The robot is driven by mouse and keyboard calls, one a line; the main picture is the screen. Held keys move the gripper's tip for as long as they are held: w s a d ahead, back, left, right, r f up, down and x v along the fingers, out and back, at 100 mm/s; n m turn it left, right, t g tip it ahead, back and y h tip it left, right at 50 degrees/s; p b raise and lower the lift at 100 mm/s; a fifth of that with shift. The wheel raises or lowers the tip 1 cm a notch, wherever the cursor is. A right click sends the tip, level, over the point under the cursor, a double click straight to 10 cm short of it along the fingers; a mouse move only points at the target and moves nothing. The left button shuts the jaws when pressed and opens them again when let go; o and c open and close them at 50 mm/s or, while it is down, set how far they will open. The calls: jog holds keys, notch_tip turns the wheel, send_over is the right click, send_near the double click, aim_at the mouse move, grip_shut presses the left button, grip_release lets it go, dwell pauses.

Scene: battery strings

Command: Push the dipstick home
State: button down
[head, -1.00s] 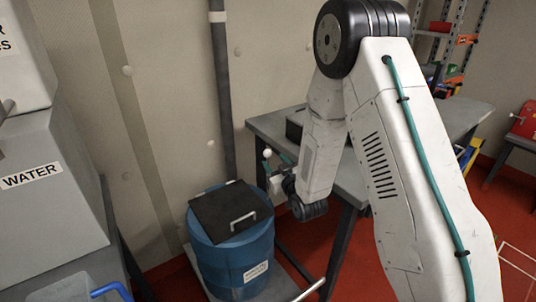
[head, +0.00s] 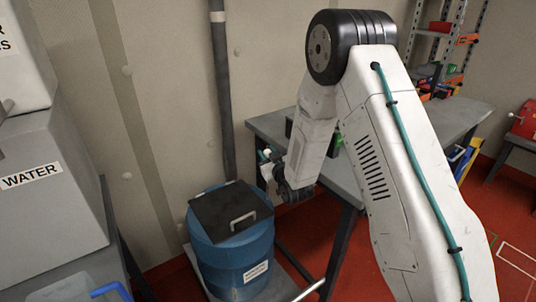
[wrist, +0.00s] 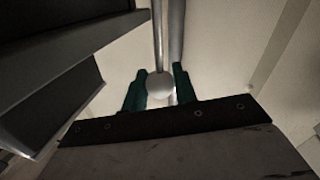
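A round white knob (wrist: 159,86), which looks like the dipstick's end, shows between the two green fingers of my gripper (wrist: 160,80) in the wrist view. The left finger looks very close to the knob, and a thin pale gap shows at the right finger. My gripper looks open around the knob; I cannot tell whether either finger touches it. In the head view my gripper (head: 268,165) is by the wall above the blue drum, with the white knob (head: 267,153) at its fingertips. The dipstick's stem and its seat are hidden.
The blue drum (head: 236,262) with a dark handled lid (head: 230,209) stands below my gripper. A dark vertical pipe (head: 223,100) runs up the wall behind. A grey workbench (head: 345,180) is close on the right; a grey WATER cabinet (head: 50,215) stands at left.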

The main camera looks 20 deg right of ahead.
notch_tip(320, 180, down, 16)
jog(key=shift+f, duration=0.25)
jog(key=shift+s, duration=0.1)
dwell(0.4)
jog(key=c, duration=1.2)
grip_release()
jog(key=shift+f, duration=0.1)
jog(key=shift+o, duration=0.3)
jog(key=s, duration=0.7)
jog(key=shift+s+d, duration=0.3)
jog(key=shift+d, duration=0.15)
